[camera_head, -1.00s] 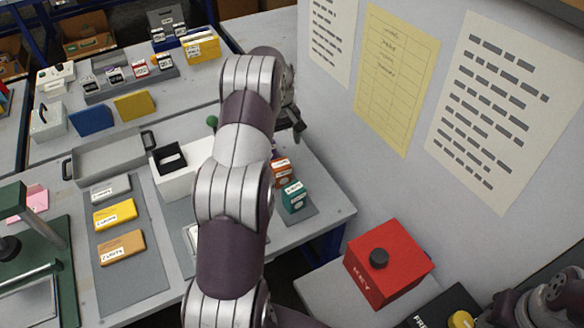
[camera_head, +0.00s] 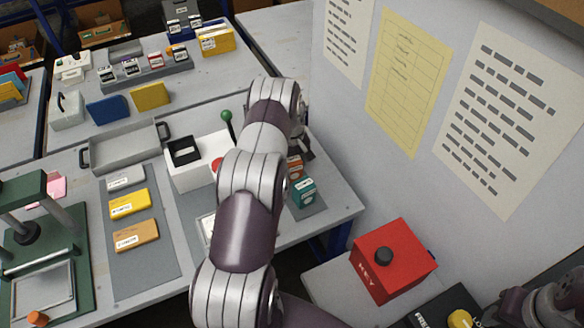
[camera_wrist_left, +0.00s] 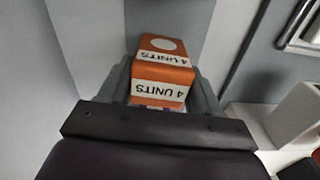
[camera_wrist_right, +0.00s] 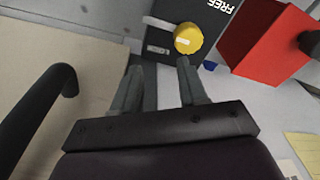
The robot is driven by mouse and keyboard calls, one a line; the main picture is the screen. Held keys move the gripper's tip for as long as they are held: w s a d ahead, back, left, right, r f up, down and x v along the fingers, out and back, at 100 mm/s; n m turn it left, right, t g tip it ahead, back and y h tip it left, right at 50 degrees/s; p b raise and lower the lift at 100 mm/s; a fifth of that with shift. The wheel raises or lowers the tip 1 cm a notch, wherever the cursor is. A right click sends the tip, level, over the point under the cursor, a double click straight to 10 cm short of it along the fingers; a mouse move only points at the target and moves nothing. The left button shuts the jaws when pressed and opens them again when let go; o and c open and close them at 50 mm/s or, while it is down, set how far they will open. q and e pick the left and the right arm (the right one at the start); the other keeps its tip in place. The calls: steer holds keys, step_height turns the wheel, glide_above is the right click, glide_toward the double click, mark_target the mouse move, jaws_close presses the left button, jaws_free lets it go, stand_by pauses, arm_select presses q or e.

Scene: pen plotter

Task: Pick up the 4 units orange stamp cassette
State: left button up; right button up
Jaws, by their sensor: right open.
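The orange stamp cassette (camera_wrist_left: 160,75) has white labels reading "4 UNITS", upside down in the left wrist view. My left gripper (camera_wrist_left: 163,90) has one finger on each side of it, very near its sides; I cannot tell whether they press on it. In the head view the orange cassette (camera_head: 295,166) is partly hidden by my left arm and stands behind a teal cassette (camera_head: 303,191). My left gripper (camera_head: 303,145) shows there only in part, beyond the arm. My right gripper (camera_wrist_right: 160,68) is open and empty, near a dark box with a yellow knob (camera_wrist_right: 188,39).
A white box (camera_head: 183,176) with a black holder and a green-knobbed lever (camera_head: 226,117) stand left of my left arm. A red KEY box (camera_head: 392,262) is at the lower right. A wall with papers (camera_head: 407,80) rises on the right. A green press (camera_head: 60,250) stands at the left.

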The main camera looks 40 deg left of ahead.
arm_select(q)
steer(key=shift+c, duration=0.9)
